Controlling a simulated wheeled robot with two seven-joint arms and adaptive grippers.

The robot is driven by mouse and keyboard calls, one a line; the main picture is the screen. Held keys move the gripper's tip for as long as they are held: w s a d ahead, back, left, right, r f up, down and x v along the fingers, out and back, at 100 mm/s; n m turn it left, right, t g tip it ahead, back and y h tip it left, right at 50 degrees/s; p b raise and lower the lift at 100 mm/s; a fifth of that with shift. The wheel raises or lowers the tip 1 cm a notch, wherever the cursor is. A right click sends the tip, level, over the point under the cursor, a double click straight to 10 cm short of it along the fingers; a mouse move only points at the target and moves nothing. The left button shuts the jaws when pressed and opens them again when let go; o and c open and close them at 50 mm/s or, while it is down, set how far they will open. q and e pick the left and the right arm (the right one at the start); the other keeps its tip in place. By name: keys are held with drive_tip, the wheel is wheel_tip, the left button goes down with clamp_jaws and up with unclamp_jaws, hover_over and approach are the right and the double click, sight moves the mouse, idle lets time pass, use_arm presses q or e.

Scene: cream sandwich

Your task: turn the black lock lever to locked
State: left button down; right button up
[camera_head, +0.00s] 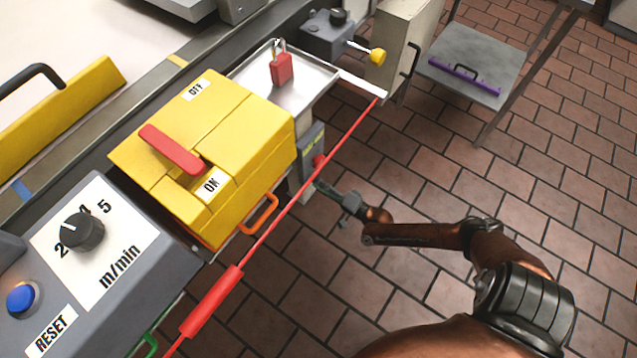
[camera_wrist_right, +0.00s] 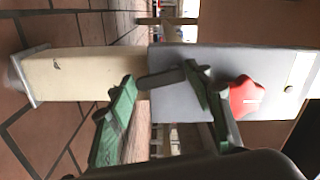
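The black lock lever (camera_wrist_right: 160,78) appears as a dark, round-ended bar in the right wrist view, in front of a grey box (camera_wrist_right: 172,58). A red star-shaped knob (camera_wrist_right: 244,97) sits on the same box. My right gripper (camera_wrist_right: 158,92) is open, with its green fingers on either side of the bar; I cannot tell whether they touch it. In the head view, my right gripper (camera_head: 334,196) is beside the small grey box (camera_head: 309,140) under the yellow switch housing. The lever cannot be made out there. My left gripper is not in view.
The yellow housing (camera_head: 235,115) with a red handle (camera_head: 170,148) stands left of my gripper. A red pull cord (camera_head: 262,240) runs between them. A tray (camera_head: 312,78) with a red padlock (camera_head: 281,69) lies behind. Open tiled floor is to the right.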

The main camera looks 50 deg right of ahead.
drive_tip(key=c, duration=0.7)
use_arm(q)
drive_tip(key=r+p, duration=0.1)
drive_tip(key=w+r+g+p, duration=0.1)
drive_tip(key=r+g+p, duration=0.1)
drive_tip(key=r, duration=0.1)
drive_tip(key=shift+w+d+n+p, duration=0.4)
use_arm(e)
drive_tip(key=n, duration=0.5)
drive_tip(key=d+r+n, duration=0.1)
drive_tip(key=n, duration=0.9)
drive_tip(key=shift+d+r, duration=0.25)
drive_tip(key=shift+r, duration=0.15)
